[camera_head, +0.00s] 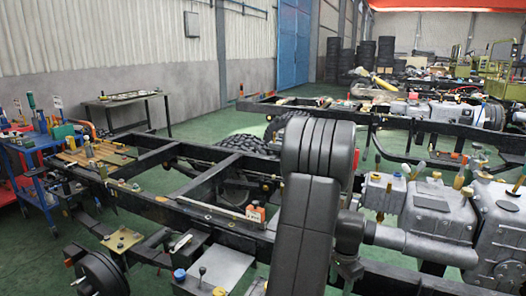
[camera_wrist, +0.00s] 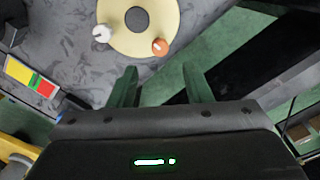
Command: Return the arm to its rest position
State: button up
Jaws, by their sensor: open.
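My gripper (camera_wrist: 161,84) shows in the wrist view with its two dark green fingers apart and nothing between them. Beyond the fingertips is a grey surface (camera_wrist: 80,75) with a cream round disc (camera_wrist: 115,35) that has a grey centre. My arm (camera_head: 305,225) rises bent in the middle foreground of the head view and hides part of the chassis behind it. My gripper cannot be made out in the head view.
A black chassis frame (camera_head: 170,208) spans the foreground, with a grey engine block (camera_head: 440,212) at right. A blue tool cart (camera_head: 38,165) stands at left, a table (camera_head: 122,99) behind it. A white knob (camera_wrist: 102,33) and orange knob (camera_wrist: 160,46) sit near the disc's edge.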

notch_tip(320, 180, down, 8)
jog(key=shift+r, duration=0.1)
jog(key=n+p, duration=0.1)
jog(key=n, duration=0.3)
jog(key=shift+r+n, duration=0.15)
jog(key=shift+n, duration=0.25)
jog(key=n+p, duration=0.2)
jog(key=n, duration=0.2)
jog(key=shift+n, duration=0.3)
jog(key=n+p, duration=0.3)
jog(key=n, duration=0.2)
jog(key=shift+n+p, duration=1.2)
jog(key=shift+n, duration=0.5)
